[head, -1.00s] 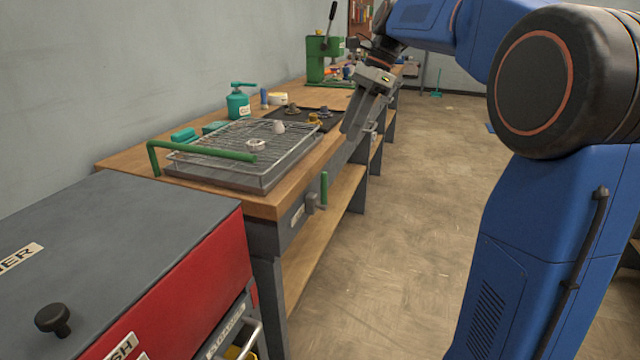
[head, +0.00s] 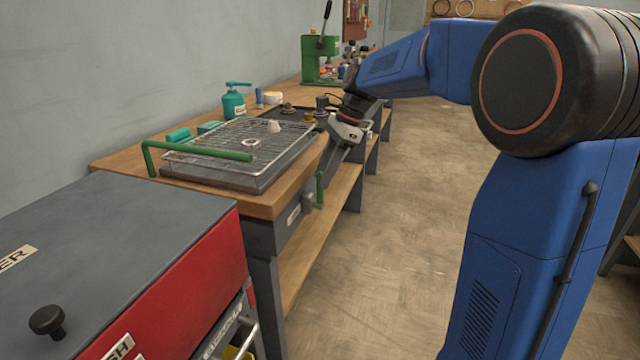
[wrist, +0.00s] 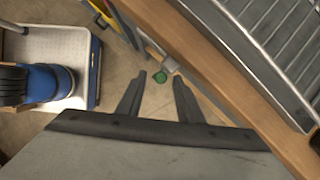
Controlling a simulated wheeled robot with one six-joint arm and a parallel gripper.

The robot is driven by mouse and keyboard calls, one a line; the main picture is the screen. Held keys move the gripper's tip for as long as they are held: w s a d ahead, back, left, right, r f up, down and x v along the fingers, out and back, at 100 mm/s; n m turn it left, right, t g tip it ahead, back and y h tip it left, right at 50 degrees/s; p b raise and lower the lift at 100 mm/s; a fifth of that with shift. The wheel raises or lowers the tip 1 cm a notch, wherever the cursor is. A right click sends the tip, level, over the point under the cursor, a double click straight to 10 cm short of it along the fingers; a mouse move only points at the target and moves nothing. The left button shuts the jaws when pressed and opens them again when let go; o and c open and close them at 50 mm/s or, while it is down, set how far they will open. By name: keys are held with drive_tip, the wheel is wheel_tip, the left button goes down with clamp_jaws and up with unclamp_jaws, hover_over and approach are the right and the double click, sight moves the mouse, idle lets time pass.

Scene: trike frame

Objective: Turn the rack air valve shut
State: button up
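The rack air valve is a grey body (head: 308,200) with an upright green lever (head: 320,187) on the front edge of the wooden bench. My gripper (head: 325,172) points down just above the lever in the head view. In the wrist view my gripper (wrist: 158,77) is open, its two dark fingers apart. The green lever end (wrist: 160,77) shows between the fingertips, with the grey valve body (wrist: 171,64) beside it. I see no contact, and the exact gap to the lever is hard to tell.
A wire rack (head: 225,147) on a grey tray with a green bar sits on the bench top (head: 283,200). A red and grey cabinet (head: 190,270) stands in front. A teal pump bottle (head: 234,103) is behind. The floor (head: 385,240) right of the bench is open.

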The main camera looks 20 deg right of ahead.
sight(320, 202)
drive_tip(key=shift+x, duration=1.7)
clamp_jaws()
